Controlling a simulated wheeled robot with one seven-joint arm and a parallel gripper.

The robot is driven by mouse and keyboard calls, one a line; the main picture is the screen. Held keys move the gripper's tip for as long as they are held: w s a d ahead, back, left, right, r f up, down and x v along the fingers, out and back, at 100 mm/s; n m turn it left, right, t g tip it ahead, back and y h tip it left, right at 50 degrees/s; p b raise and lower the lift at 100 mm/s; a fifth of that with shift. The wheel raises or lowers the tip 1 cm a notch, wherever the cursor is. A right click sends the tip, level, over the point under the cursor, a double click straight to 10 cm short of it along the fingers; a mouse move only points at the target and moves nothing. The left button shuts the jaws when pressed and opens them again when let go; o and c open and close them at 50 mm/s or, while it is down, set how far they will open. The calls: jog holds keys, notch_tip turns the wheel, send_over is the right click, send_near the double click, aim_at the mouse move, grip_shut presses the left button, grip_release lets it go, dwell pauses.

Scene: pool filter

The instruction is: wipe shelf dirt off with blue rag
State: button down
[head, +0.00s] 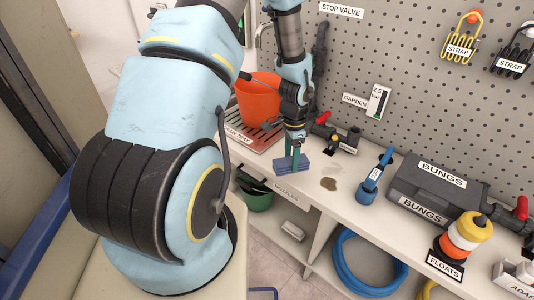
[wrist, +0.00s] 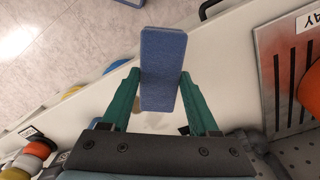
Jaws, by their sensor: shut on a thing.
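My gripper (head: 294,146) points down over the front part of the shelf (head: 322,209), with its green fingers shut on the blue rag (head: 291,165). The rag looks like a flat blue block. In the wrist view the rag (wrist: 163,50) stands between the two fingers (wrist: 160,76) and reaches past their tips. I cannot tell whether the rag touches the shelf. A brown dirt spot (head: 329,184) lies on the shelf to the right of the rag.
An orange bucket (head: 259,98) and a slotted tray (head: 250,134) stand left of my gripper. A black valve with a red handle (head: 323,118) lies behind. A blue-handled tool (head: 375,172) and a grey bungs case (head: 437,185) are to the right. A pegboard (head: 400,60) backs the shelf.

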jog(key=s+d+r+m+p, duration=0.1)
jog(key=s+d+m, duration=0.2)
jog(key=d+m, duration=0.35)
jog(key=s+d+m, duration=0.4)
jog(key=d+m, duration=0.1)
jog(key=d, duration=0.2)
notch_tip(320, 180, down, 5)
jog(key=b, duration=0.4)
jog(key=shift+w+f+b, duration=0.15)
jog(key=shift+b, duration=0.2)
jog(key=shift+w+d+r+p, duration=0.2)
jog(key=shift+w+d+p, duration=0.3)
jog(key=shift+w+p, duration=0.1)
jog(key=shift+w+d, duration=0.3)
jog(key=shift+f, duration=0.55)
jog(key=shift+a, duration=0.1)
